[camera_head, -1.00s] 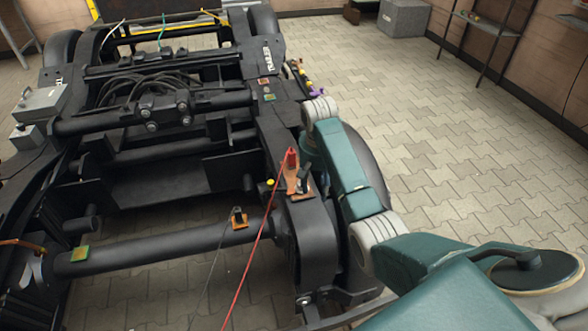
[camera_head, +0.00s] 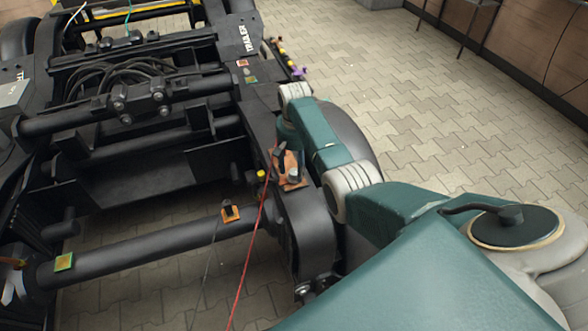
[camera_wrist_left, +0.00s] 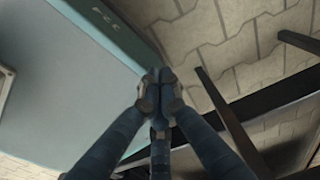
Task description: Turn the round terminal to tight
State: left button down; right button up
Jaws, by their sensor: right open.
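An orange-brown plate (camera_head: 291,165) sits on top of the black bogie frame. A small pale knob (camera_head: 294,175) stands on it; it may be the round terminal, but it is too small to tell how tight it is. My right gripper (camera_head: 281,157) is open at the far end of the teal arm, small and dark, right at the plate, covering part of it. I cannot tell whether it touches the knob. My left gripper (camera_wrist_left: 158,82) shows only in the left wrist view, its dark fingertips together and empty.
A red cable (camera_head: 247,252) runs down from beside the plate. A yellow-topped post (camera_head: 262,176) stands left of it. A smaller orange plate (camera_head: 230,212) sits on the axle tube. A light blue panel (camera_wrist_left: 65,75) fills the left wrist view's upper left.

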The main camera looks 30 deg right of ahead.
jog(key=shift+f, duration=0.4)
jog(key=shift+c, duration=0.8)
jog(key=c, duration=0.5)
grip_shut()
jog(key=shift+r+m+p, duration=0.1)
jog(key=shift+m+p, duration=0.3)
jog(key=shift+p, duration=0.05)
jog(key=shift+m+p, duration=0.8)
jog(key=shift+m, duration=0.2)
jog(key=m+p, duration=0.1)
jog(key=m, duration=0.2)
pick_arm(q)
jog(key=shift+s+r+p, duration=0.1)
jog(key=shift+r+p, duration=0.55)
jog(key=shift+r, duration=1.65)
pick_arm(e)
jog(key=shift+m, duration=1.6)
